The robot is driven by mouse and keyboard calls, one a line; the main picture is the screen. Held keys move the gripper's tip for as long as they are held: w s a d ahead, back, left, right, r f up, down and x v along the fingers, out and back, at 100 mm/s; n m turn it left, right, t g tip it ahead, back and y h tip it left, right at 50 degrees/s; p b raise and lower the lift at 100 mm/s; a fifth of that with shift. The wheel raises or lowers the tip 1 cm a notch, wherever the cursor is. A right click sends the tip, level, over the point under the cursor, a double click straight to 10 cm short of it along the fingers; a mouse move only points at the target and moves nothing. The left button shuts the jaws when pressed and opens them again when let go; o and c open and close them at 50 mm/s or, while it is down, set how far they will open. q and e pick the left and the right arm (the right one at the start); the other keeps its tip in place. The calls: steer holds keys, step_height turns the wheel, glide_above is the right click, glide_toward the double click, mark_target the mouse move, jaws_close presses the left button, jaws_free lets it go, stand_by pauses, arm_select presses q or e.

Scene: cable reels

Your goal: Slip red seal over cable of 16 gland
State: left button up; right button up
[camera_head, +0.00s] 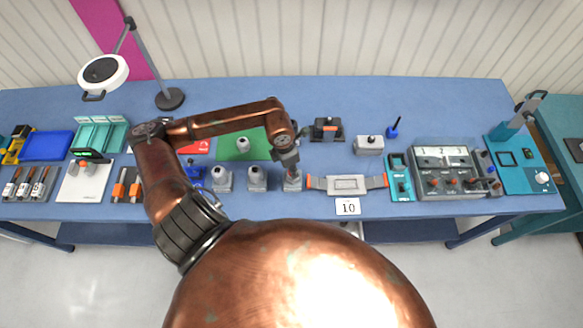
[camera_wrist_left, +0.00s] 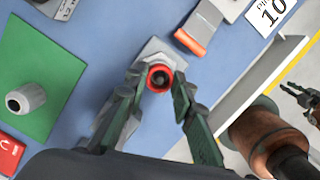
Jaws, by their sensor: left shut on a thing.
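The red seal (camera_wrist_left: 149,76) is a ring between the fingertips of my left gripper (camera_wrist_left: 159,84) in the left wrist view. A dark round centre shows inside it, perhaps the cable end. Below it is a grey gland block (camera_wrist_left: 153,48), the rightmost of three in the head view (camera_head: 292,184). My left gripper (camera_head: 289,161) points down over this block, shut on the seal. I cannot tell how far the seal is around the cable. My right gripper (camera_wrist_left: 301,99) shows at the right edge of the wrist view, away from the gland; its jaws are unclear.
Two more grey glands (camera_head: 257,178) (camera_head: 222,180) stand to the left. A green mat (camera_head: 230,147) with a grey fitting (camera_head: 243,144) lies behind.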

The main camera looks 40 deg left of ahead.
arm_select(q)
steer(key=o, duration=0.9)
step_height(320, 180, up, 12)
steer(key=s, duration=0.1)
steer(key=shift+s+a, duration=0.3)
steer(key=shift+a, duration=0.1)
steer(key=shift+f, duration=0.15)
